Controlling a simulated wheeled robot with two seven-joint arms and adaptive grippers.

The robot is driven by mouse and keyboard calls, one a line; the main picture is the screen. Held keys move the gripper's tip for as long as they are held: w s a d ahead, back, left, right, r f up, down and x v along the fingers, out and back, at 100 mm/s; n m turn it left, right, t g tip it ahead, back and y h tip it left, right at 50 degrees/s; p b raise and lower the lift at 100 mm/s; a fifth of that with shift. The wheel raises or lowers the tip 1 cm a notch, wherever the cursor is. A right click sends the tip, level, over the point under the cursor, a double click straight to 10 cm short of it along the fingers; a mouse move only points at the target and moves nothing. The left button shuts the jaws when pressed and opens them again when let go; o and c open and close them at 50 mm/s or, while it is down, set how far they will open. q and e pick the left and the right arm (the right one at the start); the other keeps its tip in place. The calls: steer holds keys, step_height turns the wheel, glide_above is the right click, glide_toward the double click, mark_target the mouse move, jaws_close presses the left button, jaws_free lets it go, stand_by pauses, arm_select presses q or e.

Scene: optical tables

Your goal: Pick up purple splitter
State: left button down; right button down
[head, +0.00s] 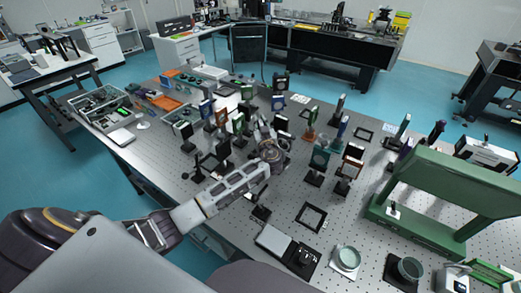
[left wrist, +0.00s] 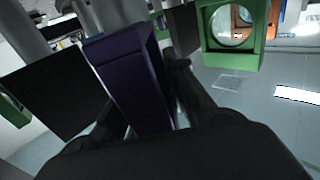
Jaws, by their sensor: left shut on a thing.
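The purple splitter (left wrist: 130,75) is a dark purple upright block in the middle of the left wrist view. My left gripper (left wrist: 147,98) is shut on it, with a dark finger on each side. In the head view my left arm reaches in from the left, and the left gripper (head: 263,133) is among the optics in the middle of the table. There the wrist and neighbouring parts hide the splitter, and I cannot tell whether it is lifted. My right gripper is not in view.
Several mounted optics crowd around the gripper on the perforated table (head: 228,225). A green-framed optic (left wrist: 233,30) stands close on the right in the wrist view, and a black plate (left wrist: 45,92) on the left. A large green frame (head: 445,185) stands on the right.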

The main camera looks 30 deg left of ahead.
arm_select(q)
steer(key=shift+r, duration=0.1)
arm_select(e)
steer(key=shift+a, duration=0.4)
